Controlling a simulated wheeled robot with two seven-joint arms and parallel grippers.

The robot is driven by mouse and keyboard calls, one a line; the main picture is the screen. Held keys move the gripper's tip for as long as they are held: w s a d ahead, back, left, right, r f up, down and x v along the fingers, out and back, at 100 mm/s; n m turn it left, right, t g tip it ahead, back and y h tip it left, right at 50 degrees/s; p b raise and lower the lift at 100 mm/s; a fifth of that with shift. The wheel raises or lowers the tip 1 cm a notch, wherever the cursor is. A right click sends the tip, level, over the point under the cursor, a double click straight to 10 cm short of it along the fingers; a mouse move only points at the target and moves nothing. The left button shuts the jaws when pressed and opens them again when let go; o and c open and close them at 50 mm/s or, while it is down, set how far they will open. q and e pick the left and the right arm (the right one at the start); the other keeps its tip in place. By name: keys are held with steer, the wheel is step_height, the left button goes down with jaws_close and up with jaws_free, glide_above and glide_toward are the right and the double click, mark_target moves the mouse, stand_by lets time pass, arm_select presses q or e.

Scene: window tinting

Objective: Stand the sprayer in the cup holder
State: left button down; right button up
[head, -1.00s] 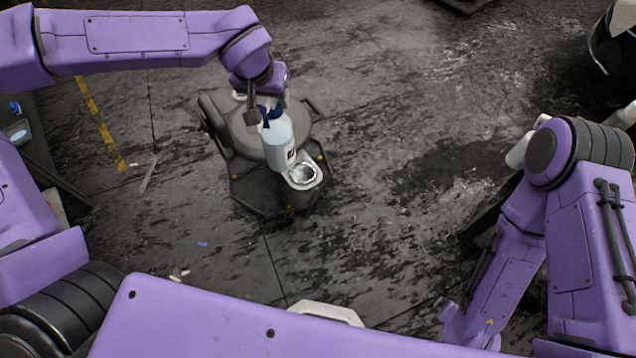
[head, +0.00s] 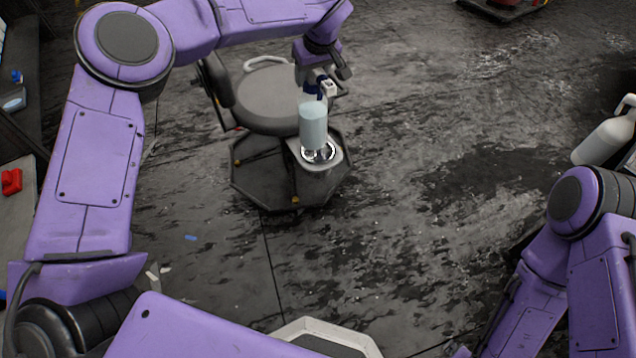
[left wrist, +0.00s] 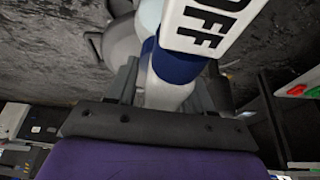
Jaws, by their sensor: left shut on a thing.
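The sprayer (head: 313,127) has a pale blue bottle and a blue and white head. It is close to upright in the head view. My left gripper (head: 322,90) is shut on its head. In the left wrist view, the sprayer's white part with "OFF" letters (left wrist: 205,25) and a blue collar show between the fingers. The cup holder (head: 319,155) is a shiny ring in a pale bracket on the stool's side. The bottle's base lines up with the ring; I cannot tell whether it is inside or just above. My right gripper is out of view.
The stool's round grey seat (head: 268,103) and its backrest (head: 217,78) are left of the holder, over a dark base (head: 262,185). A white jug (head: 607,138) is at the far right. The floor between is mostly open.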

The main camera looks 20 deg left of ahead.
mark_target(317, 112)
arm_select(q)
steer(key=f, duration=0.1)
steer(key=f+b, duration=0.1)
steer(key=w+d+f+b, duration=0.1)
steer(key=shift+w+n, duration=0.1)
steer(key=shift+n, duration=0.3)
step_height(317, 112, down, 9)
steer(key=b, duration=0.3)
steer(key=shift+f, duration=0.2)
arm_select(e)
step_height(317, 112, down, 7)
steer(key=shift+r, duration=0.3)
arm_select(q)
steer(key=shift+c, duration=2.1)
jaws_free()
steer(key=shift+f, duration=0.1)
